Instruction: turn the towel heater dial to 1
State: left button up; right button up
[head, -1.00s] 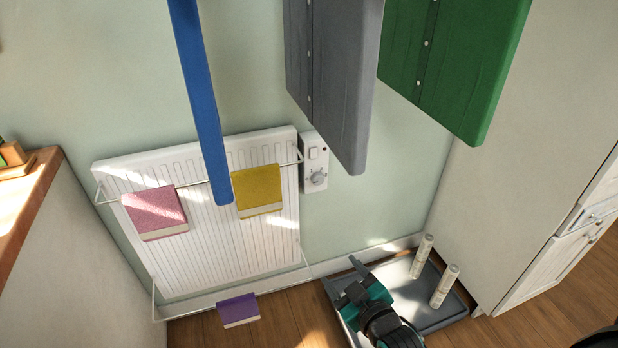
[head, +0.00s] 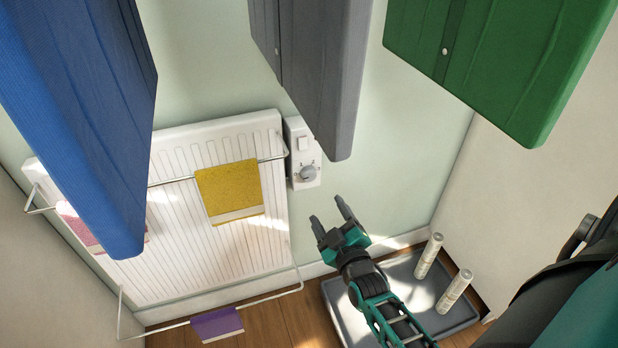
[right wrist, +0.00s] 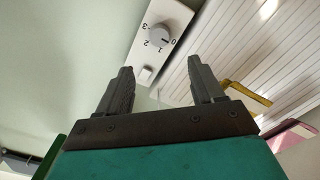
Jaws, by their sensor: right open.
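The towel heater dial (head: 308,173) is a round grey knob low on a white control box (head: 300,141) at the heater's right edge. In the right wrist view the dial (right wrist: 159,34) has marks 0 to 3 around it, and its dark pointer line appears to face the 0. My right gripper (head: 329,214) is open and empty, below and right of the dial, apart from it. In the right wrist view its fingers (right wrist: 160,70) point toward the box with the dial between their directions. My left gripper is not in view.
The white towel heater (head: 215,250) carries a yellow towel (head: 228,188), a pink towel (head: 75,225) and a purple one (head: 217,323). Blue (head: 75,110), grey (head: 320,80) and green (head: 500,60) garments hang in front. A grey tray (head: 400,290) with two pale rolls lies below.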

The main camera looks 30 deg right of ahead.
aim_at(310, 176)
jog(key=b+x, duration=0.3)
jog(key=x, duration=0.7)
jog(key=shift+w, duration=0.35)
jog(key=shift+x, duration=0.8)
jog(key=shift+r, duration=0.1)
jog(key=c, duration=1.1)
